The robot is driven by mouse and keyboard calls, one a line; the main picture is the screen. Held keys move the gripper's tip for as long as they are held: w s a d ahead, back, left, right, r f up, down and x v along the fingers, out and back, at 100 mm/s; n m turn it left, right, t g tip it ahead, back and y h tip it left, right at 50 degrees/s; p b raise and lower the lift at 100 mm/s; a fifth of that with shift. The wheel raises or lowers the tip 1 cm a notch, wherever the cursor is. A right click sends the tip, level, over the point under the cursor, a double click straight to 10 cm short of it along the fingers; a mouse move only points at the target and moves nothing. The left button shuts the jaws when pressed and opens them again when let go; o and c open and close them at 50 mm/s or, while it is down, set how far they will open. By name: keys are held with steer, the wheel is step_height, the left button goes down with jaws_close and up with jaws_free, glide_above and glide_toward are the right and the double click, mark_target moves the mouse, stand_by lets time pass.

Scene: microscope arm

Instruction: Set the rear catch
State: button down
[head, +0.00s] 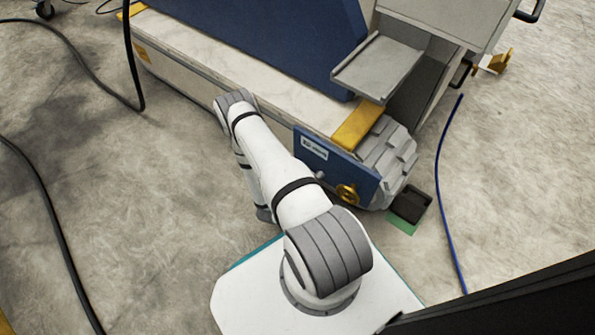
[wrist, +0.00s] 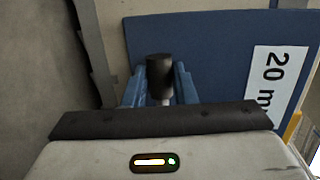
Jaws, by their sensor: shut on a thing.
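In the wrist view, a black cylindrical knob (wrist: 160,74) on a pale metal stem stands in front of a blue panel (wrist: 205,50). I take it to be the catch, though no name on it shows. My gripper (wrist: 159,90) has its two blue fingers on either side of the knob's lower part and stem, shut on it. The lower stem is hidden behind the gripper's dark front edge. The panel bears a white label (wrist: 274,82) reading "20 m", cut off. In the head view my arm hides the gripper and the knob.
A black box (head: 410,204) lies on the floor. Cables cross the floor; open floor lies left and right.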

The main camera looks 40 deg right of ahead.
steer(key=shift+s+a+f, duration=0.15)
steer(key=shift+s, duration=0.05)
steer(key=c, duration=1.5)
jaws_free()
steer(key=shift+c, duration=0.2)
steer(key=o, duration=0.4)
steer(key=shift+c, duration=0.2)
steer(key=shift+w, duration=0.1)
steer(key=p+v, duration=0.2)
steer(key=v, duration=0.5)
steer(key=shift+a+p, duration=0.3)
steer(key=shift+p, duration=0.1)
